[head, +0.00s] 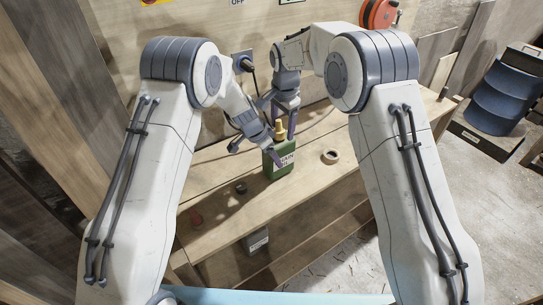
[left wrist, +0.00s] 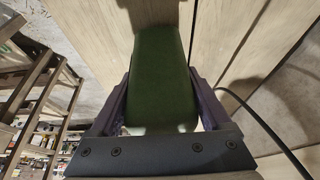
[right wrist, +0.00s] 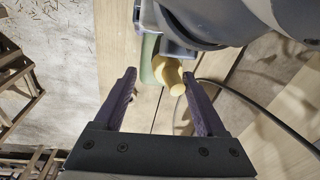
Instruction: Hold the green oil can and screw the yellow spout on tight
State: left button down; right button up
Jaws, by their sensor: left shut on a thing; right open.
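The green oil can (head: 280,166) stands upright on the wooden bench. My left gripper (head: 271,148) is shut on the can, and in the left wrist view its fingers lie on both sides of the green body (left wrist: 160,75). The yellow spout (head: 280,131) is at the top of the can; whether it is tight cannot be told. My right gripper (head: 280,117) is open above the can, fingers pointing down. In the right wrist view the spout (right wrist: 168,74) shows between the open fingertips, apparently untouched, with part of the can partly hidden by my left gripper.
A tape roll (head: 330,156) lies on the bench right of the can. A small dark round piece (head: 241,188) and a reddish object (head: 196,217) lie to the left. A black cable hangs from a wall socket (head: 243,63) behind. The bench's right part is clear.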

aim_at(280, 122)
jog(key=shift+a+r, duration=0.25)
jog(key=shift+r, duration=0.25)
jog(key=shift+a+r, duration=0.25)
jog(key=shift+r, duration=0.25)
jog(key=shift+s+d+f, duration=0.1)
jog(key=shift+s+f, duration=0.1)
jog(key=shift+f, duration=1.25)
notch_tip(280, 122, up, 5)
jog(key=shift+w+r, duration=0.1)
jog(key=shift+w, duration=0.05)
jog(key=shift+d+r, duration=0.1)
jog(key=shift+r, duration=0.55)
